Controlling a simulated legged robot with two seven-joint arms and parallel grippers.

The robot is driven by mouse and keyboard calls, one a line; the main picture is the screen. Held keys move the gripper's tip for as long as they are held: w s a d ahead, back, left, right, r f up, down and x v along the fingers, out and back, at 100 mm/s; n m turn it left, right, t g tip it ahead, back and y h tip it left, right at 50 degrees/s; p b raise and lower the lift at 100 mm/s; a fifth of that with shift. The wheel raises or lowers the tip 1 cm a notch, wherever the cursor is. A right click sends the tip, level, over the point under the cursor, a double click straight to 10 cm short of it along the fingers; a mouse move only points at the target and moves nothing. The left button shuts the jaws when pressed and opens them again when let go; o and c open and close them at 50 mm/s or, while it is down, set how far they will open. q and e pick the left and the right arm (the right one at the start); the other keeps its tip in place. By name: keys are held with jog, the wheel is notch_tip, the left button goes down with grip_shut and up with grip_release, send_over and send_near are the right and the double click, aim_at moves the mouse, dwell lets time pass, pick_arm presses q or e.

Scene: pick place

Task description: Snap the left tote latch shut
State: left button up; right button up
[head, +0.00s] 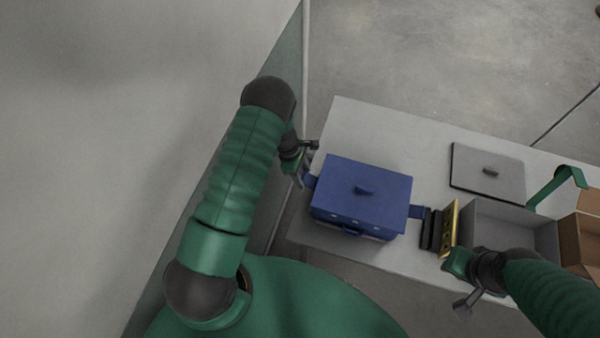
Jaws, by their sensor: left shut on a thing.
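A blue tote (350,207) with a closed lid and a small handle on top stands on the table. A blue latch (310,181) sticks out from its left side, and another latch (416,212) sticks out on its right side. My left gripper (302,168) is at the tote's left side, shut on the left latch, whose upper part it partly hides. My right gripper (462,285) is low at the table's front edge, right of the tote, and its fingers are too unclear to read.
The light grey table (357,126) has free room behind the tote. A black and yellow object (449,228) stands right of the tote, beside an open grey bin (510,226). A flat grey lid (487,172) lies behind the bin. A brown box (580,243) is at far right.

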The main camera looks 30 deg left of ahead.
aim_at(308, 179)
pick_arm(q)
jog(key=shift+d+r+y, duration=0.15)
jog(key=shift+r+y, duration=0.1)
jog(key=shift+y, duration=0.15)
jog(key=shift+w+d+r+g+y+p, duration=0.2)
jog(key=shift+d+r+g+y+p, duration=0.15)
jog(key=shift+y+p, duration=0.35)
jog(key=shift+w+d+r+y, duration=0.1)
jog(key=shift+d+y, duration=0.4)
jog(key=shift+y, duration=0.2)
jog(key=shift+d+r+g+y, duration=0.1)
jog(key=shift+d+g+y, duration=0.15)
jog(key=shift+y, duration=0.65)
jog(key=shift+r, duration=0.1)
jog(key=shift+d, duration=0.15)
